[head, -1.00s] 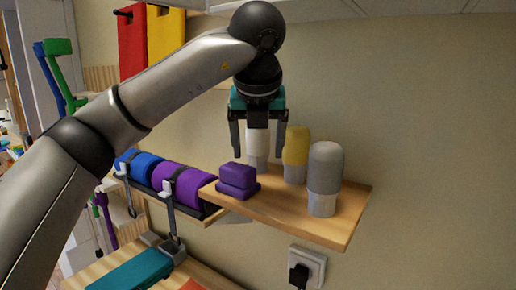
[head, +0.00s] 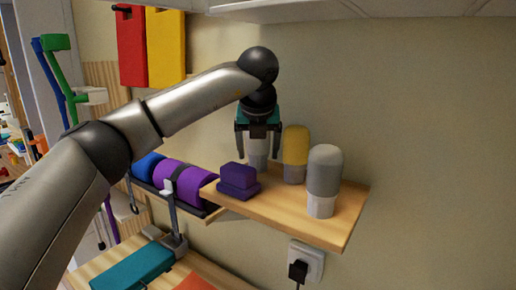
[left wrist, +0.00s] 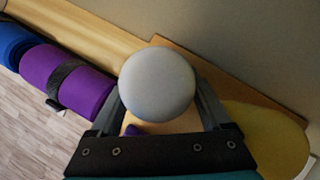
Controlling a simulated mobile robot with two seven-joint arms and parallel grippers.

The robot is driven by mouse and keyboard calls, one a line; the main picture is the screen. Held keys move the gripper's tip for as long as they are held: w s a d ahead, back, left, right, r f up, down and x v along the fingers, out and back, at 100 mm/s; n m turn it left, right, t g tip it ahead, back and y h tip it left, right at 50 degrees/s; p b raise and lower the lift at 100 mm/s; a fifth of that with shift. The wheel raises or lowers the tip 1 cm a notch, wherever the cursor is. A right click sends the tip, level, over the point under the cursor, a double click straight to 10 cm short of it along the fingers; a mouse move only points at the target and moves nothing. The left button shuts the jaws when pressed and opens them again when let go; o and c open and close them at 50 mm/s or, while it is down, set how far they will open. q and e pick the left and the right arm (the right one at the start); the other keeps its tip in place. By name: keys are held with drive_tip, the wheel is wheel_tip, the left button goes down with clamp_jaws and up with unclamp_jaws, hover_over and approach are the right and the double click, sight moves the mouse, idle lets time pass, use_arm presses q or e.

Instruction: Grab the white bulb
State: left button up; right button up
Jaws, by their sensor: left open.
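The white bulb (head: 257,150) stands upright on a wooden wall shelf (head: 287,217), at the back left in the head view. Its rounded top (left wrist: 158,81) shows from above in the left wrist view. My left gripper (head: 257,151) is open and points down, with its two fingers on either side of the bulb. In the left wrist view a finger shows on each side of the bulb's top. The bulb's upper part is partly hidden by the gripper in the head view. My right gripper is not in view.
A yellow bulb (head: 295,150) stands close to the right of the white one, with a grey bulb (head: 324,175) further right. A purple block (head: 238,177) sits in front. Rolled purple mat (head: 187,184) lies on a rack at left. The wall is behind.

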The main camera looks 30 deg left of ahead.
use_arm(q)
drive_tip(key=shift+f, duration=0.1)
clamp_jaws()
idle(0.7)
